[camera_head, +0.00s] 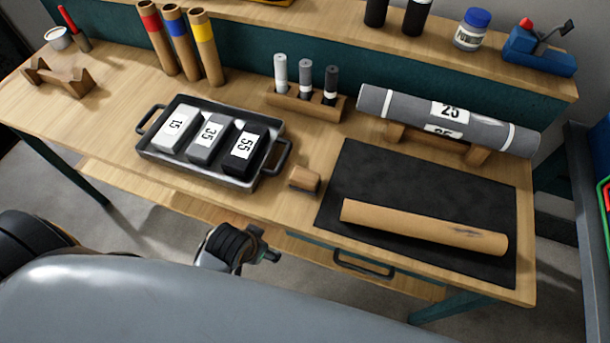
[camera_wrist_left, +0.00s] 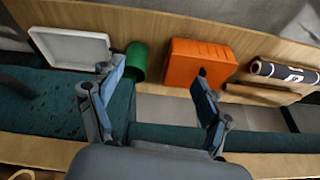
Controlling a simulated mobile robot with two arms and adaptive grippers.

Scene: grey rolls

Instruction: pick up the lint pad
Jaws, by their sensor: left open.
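The likely lint pad, a small wood-backed block (camera_head: 304,180) with a dark underside, sits on the workbench (camera_head: 110,110) between the black tray and the dark mat. My left gripper (camera_wrist_left: 155,75) is open in the left wrist view, with nothing between its fingers. The block does not show in that view. In the head view a dark part of my own body is below the bench's front edge, and I cannot tell the left gripper's fingers there. My right gripper is not in view.
A black tray (camera_head: 150,154) holds numbered blocks. The dark mat (camera_head: 390,180) bears a brown roll (camera_head: 425,227); a grey roll (camera_head: 400,107) lies behind. The left wrist view shows an orange box (camera_wrist_left: 197,62), a green cylinder (camera_wrist_left: 136,62) and a white tray (camera_wrist_left: 75,47).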

